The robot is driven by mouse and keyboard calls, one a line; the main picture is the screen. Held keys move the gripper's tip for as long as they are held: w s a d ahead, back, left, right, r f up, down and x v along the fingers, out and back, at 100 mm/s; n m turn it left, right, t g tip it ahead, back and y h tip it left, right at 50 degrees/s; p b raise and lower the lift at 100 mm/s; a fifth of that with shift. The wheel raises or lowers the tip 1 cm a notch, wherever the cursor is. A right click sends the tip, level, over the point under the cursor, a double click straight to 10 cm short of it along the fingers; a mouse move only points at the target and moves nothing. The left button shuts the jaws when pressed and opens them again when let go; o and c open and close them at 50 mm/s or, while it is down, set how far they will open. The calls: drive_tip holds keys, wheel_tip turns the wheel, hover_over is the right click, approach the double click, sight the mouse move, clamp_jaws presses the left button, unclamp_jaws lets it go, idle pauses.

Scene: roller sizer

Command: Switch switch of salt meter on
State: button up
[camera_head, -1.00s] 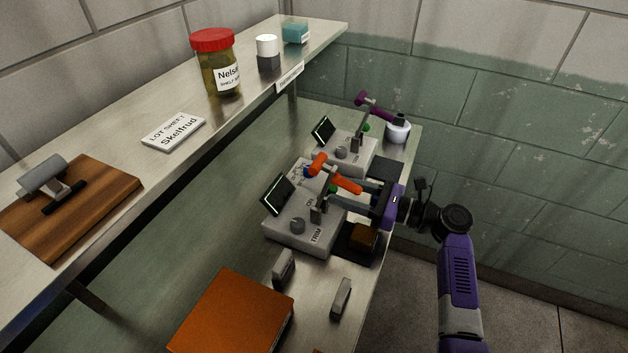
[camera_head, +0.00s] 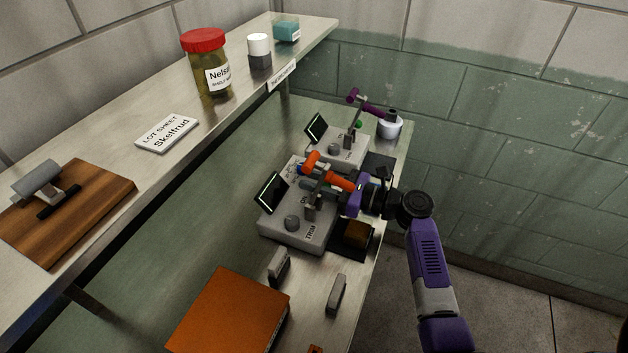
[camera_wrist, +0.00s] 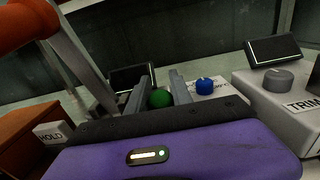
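Two grey instruments with dark screens stand on the bench, a near one (camera_head: 285,222) and a far one (camera_head: 325,150). No label reading salt meter is legible, so I cannot tell which is the salt meter. My gripper (camera_head: 330,186) reaches in from the right, partly behind the near unit's orange arm (camera_head: 330,176). In the wrist view my gripper (camera_wrist: 156,92) has its two fingers apart, with a green ball (camera_wrist: 160,98) between them. I cannot tell whether they touch it. A blue knob (camera_wrist: 205,85) sits just right. The switch cannot be clearly made out.
The orange arm also fills the wrist view's upper left (camera_wrist: 25,25). A far purple arm (camera_head: 362,104) and a white pot (camera_head: 390,126) stand behind. An orange box (camera_head: 230,315) and small grey blocks (camera_head: 337,294) lie in front. The shelf (camera_head: 110,150) overhangs on the left.

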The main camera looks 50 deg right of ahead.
clamp_jaws()
drive_tip(key=shift+r+p, duration=0.1)
drive_tip(key=shift+p, duration=0.2)
drive_tip(key=shift+w+r+g+p, duration=0.1)
drive_tip(key=shift+r+g+p, duration=0.2)
drive_tip(key=shift+p, duration=0.8)
drive_tip(key=g+p, duration=0.1)
drive_tip(key=p, duration=0.3)
drive_tip(key=shift+w+a+f+g+h+p, duration=0.15)
drive_tip(key=shift+w+g+h+p, duration=0.15)
drive_tip(key=shift+g+h, duration=0.1)
drive_tip(key=shift+w+p, duration=0.1)
drive_tip(key=shift+p, duration=0.4)
drive_tip(key=shift+w+a+f+g+h, duration=0.1)
drive_tip(key=shift+w+f+g+h, duration=0.15)
drive_tip(key=shift+f+g, duration=0.45)
drive_tip(key=shift+r, duration=0.1)
